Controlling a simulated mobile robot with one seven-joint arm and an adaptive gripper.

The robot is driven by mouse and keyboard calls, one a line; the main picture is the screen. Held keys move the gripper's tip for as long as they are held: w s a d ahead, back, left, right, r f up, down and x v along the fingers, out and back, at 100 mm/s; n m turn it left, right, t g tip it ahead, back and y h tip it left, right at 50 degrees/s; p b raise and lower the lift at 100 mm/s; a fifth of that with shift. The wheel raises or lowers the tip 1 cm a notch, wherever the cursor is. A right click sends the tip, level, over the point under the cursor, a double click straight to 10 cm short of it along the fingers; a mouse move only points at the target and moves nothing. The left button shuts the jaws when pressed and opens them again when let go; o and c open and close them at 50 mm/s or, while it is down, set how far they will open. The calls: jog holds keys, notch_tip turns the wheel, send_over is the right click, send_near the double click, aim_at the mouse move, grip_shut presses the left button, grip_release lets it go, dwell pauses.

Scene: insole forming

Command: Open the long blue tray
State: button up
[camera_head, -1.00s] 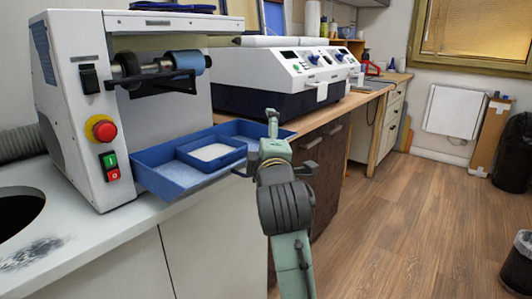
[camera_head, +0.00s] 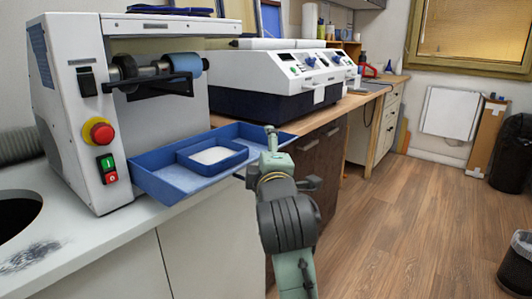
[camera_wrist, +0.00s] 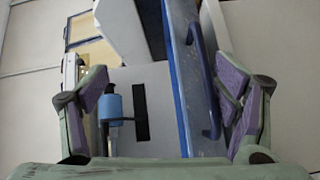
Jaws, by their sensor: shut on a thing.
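The long blue tray (camera_head: 165,183) sticks out from under the white machine, over the counter's front edge. A smaller blue box (camera_head: 183,157) with pale contents sits inside it. My gripper (camera_head: 272,152) is at the tray's front right side. In the wrist view, the tray's front wall (camera_wrist: 181,75) and its blue bar handle (camera_wrist: 207,85) run upright between the spread fingers of my gripper (camera_wrist: 168,92), with the handle close to the right finger. My gripper is shut on the handle; the exact contact is hard to see.
The white machine (camera_head: 70,110) has a blue roller (camera_head: 187,63), a red knob and switches. A white and dark blue machine (camera_head: 265,80) stands farther along the counter. The wooden floor (camera_head: 400,225) on the right is clear, with black bins at the right edge.

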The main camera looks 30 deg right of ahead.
jog(key=shift+t+h, duration=0.3)
jog(key=s, duration=0.1)
jog(key=s+a+r, duration=0.1)
jog(key=s, duration=0.1)
jog(key=s+a, duration=0.1)
jog(key=shift+s+r, duration=0.25)
jog(key=shift+r, duration=0.15)
jog(key=shift+s+a+r, duration=0.2)
jog(key=shift+s, duration=0.3)
jog(key=c, duration=0.7)
jog(key=shift+s+a, duration=0.2)
jog(key=shift+s, duration=0.1)
jog(key=shift+c, duration=0.4)
jog(key=s+b, duration=0.1)
jog(key=s+a+f+b, duration=0.1)
jog(key=shift+s+a+f+b, duration=0.2)
jog(key=shift+s+b, duration=0.2)
